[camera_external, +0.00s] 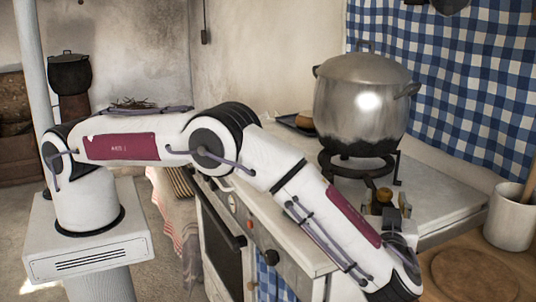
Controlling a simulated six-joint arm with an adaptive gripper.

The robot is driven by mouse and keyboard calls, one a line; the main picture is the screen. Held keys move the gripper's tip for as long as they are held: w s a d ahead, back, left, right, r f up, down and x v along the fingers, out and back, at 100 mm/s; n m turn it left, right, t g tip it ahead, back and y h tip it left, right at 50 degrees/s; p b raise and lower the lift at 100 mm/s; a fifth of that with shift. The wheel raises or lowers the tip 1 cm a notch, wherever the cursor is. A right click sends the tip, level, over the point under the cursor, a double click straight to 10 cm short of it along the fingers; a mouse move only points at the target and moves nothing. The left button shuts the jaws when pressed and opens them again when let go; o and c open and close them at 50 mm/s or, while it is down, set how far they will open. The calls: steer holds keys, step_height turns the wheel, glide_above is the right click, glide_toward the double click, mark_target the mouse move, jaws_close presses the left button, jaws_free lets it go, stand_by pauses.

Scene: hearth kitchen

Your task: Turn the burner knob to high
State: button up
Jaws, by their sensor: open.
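The cast-iron burner (335,165) stands on the pale stove top under a large lidded steel pot (360,105). A small round brown knob (384,194) shows at the front of the burner, at the end of a short stem. My gripper (388,207) is open at this knob, with its fingers close to either side. I cannot tell whether they touch it. The lower part of the gripper is partly hidden by my wrist. The knob's marking and setting are too small to read.
Dark knobs (271,257) sit on the stove's front panel, beside my forearm. A white crock (512,215) and a round wooden board (474,275) stand at the right. Bare stove top (445,195) shows right of the burner.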

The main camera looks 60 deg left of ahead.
mark_target(385, 198)
steer(key=shift+x, duration=1.7)
steer(key=c, duration=1.2)
